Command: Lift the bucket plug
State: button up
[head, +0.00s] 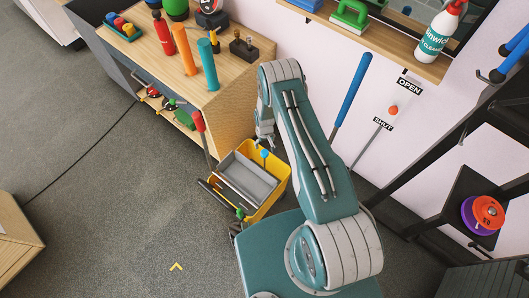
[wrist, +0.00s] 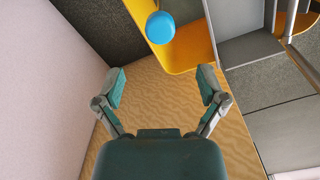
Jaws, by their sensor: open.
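The bucket plug shows as a blue round knob (head: 264,153) at the yellow bucket (head: 272,187), on the side nearer the wall. In the wrist view the blue knob (wrist: 160,27) is near the top centre, over the yellow bucket (wrist: 188,55). My gripper (head: 265,140) hangs close to the knob in the head view. In the wrist view my gripper (wrist: 161,84) is open and empty, its fingers spread apart. The knob lies beyond the fingertips, not between them. What lies under the knob is hidden.
A grey insert (head: 246,180) sits in the bucket. A wooden cabinet (head: 235,95) stands just behind, with coloured tubes on top. A red-handled stick (head: 199,125) and a blue-handled pole (head: 352,88) stand nearby. Grey floor (head: 110,210) is free at left.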

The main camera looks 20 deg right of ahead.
aim_at(265, 152)
notch_tip(265, 152, down, 9)
jog(key=shift+f, duration=0.1)
dwell(0.3)
